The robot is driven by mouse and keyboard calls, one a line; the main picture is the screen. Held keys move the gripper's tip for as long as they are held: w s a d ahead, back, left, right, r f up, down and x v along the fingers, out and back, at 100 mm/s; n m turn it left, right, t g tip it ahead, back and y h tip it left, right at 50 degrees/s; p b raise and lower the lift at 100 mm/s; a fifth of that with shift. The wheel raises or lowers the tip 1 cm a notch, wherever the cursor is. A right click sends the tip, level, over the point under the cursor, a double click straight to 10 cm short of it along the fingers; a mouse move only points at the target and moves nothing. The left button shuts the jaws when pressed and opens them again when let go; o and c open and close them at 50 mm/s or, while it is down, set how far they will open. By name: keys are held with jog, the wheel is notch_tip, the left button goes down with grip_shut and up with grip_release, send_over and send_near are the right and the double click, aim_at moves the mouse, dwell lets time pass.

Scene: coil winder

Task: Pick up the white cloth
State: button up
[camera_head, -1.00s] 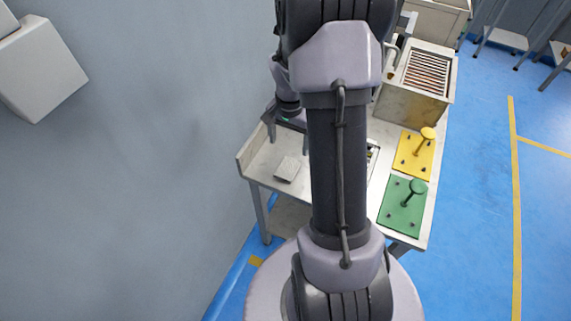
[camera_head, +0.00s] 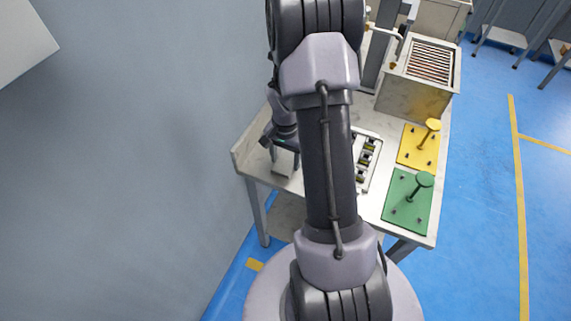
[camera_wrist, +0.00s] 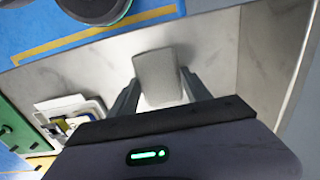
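The white cloth (camera_wrist: 158,72) is a small, pale grey-white folded pad lying on the worktable top (camera_wrist: 220,52). In the head view the cloth (camera_head: 284,163) is partly covered by my gripper (camera_head: 285,155) near the table's left end. In the wrist view my gripper (camera_wrist: 160,82) has its two fingers spread, one on each side of the cloth, close to its side edges. I cannot tell whether the fingers touch it.
A white tray with small parts (camera_head: 367,160) lies right of my arm. A green plate with a knob (camera_head: 404,208) and a yellow plate with a knob (camera_head: 417,153) stand along the right side. A metal box with a slatted top (camera_head: 410,95) is behind. A raised rim borders the table's left end.

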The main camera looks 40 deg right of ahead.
aim_at(286, 162)
jog(key=c, duration=0.7)
notch_tip(286, 162, up, 10)
jog(key=p, duration=0.4)
